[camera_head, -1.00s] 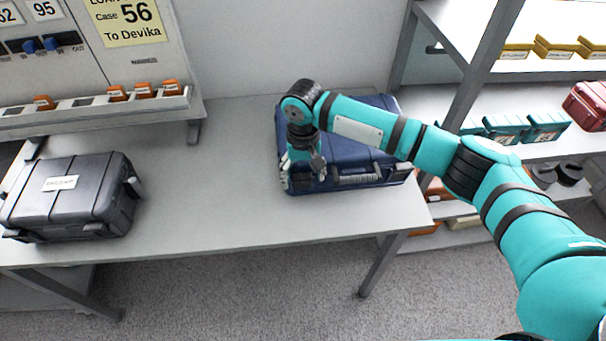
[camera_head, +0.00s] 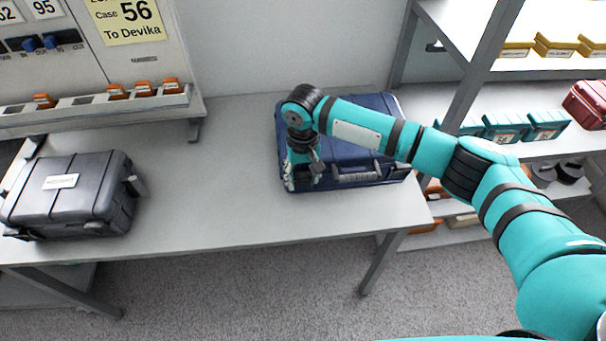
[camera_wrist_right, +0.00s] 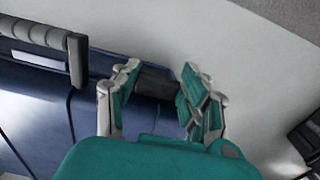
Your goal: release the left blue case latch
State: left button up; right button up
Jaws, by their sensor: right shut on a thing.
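The blue case (camera_head: 352,116) lies on the table with its handle (camera_head: 357,176) facing the front edge. Its blue shell also fills the left of the right wrist view (camera_wrist_right: 35,110). My right gripper (camera_head: 302,181) points down at the case's front left, beside the handle. In the right wrist view, my right gripper (camera_wrist_right: 152,92) has its fingers on either side of a dark latch (camera_wrist_right: 156,82) on the case's front edge and is shut on it. The arm hides part of the case's top. My left gripper is not in view.
A dark grey case (camera_head: 75,205) stands at the table's left. A rack with orange pieces (camera_head: 115,93) and a board are behind it. Shelves at the right hold teal boxes (camera_head: 503,127) and a red case (camera_head: 588,104). The table (camera_head: 220,190) is bare between the cases.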

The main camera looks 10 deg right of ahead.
jog(key=t+p, duration=0.1)
jog(key=t, duration=0.1)
jog(key=s+f+t+p, duration=0.1)
jog(key=t+p, duration=0.1)
jog(key=t, duration=0.1)
jog(key=s+f+t+p, duration=0.1)
jog(key=t, duration=0.1)
jog(key=shift+s+f+t+p, duration=0.15)
jog(key=shift+s+t+p, duration=0.05)
jog(key=shift+t+p, duration=0.2)
jog(key=shift+f+t+b, duration=0.25)
jog(key=shift+t+b, duration=1.35)
jog(key=shift+b, duration=0.15)
jog(key=o, duration=1.2)
